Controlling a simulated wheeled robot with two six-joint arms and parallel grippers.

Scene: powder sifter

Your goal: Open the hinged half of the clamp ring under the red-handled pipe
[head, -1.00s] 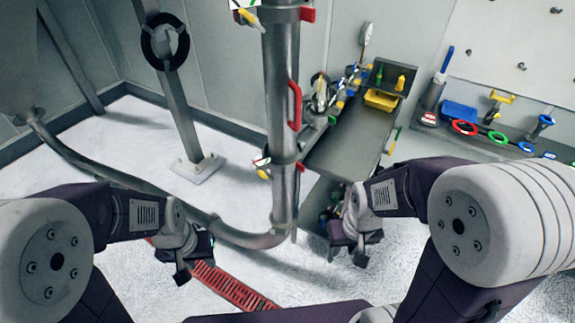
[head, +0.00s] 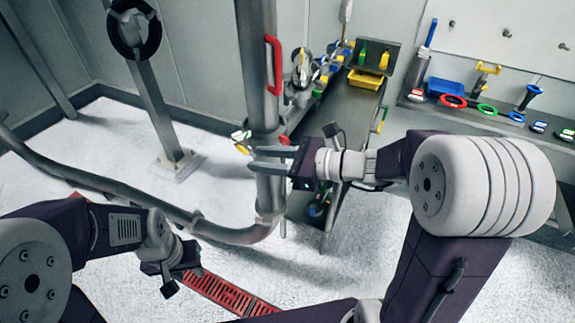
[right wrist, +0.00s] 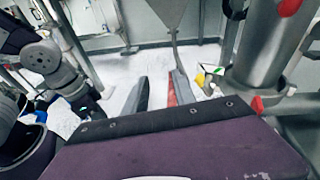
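The grey vertical pipe (head: 257,70) carries a red handle (head: 272,62). Below the handle, the clamp ring (head: 262,136) circles the pipe, with a yellow and white-green marked part on its left and a red tab on its right. These marked parts also show in the right wrist view (right wrist: 203,77). The ring is partly hidden by my right gripper (head: 252,158), whose fingers point left across the pipe just below it. The right wrist view shows these fingers apart with nothing between them. My left gripper (head: 168,278) hangs low at left, away from the pipe; its finger gap is unclear.
A dark bench (head: 345,105) with a yellow bin (head: 366,80) stands behind the pipe. A shelf at right holds a blue tray (head: 447,87) and coloured rings. A curved lower pipe (head: 110,182) runs left. A red floor grate (head: 222,292) lies in front.

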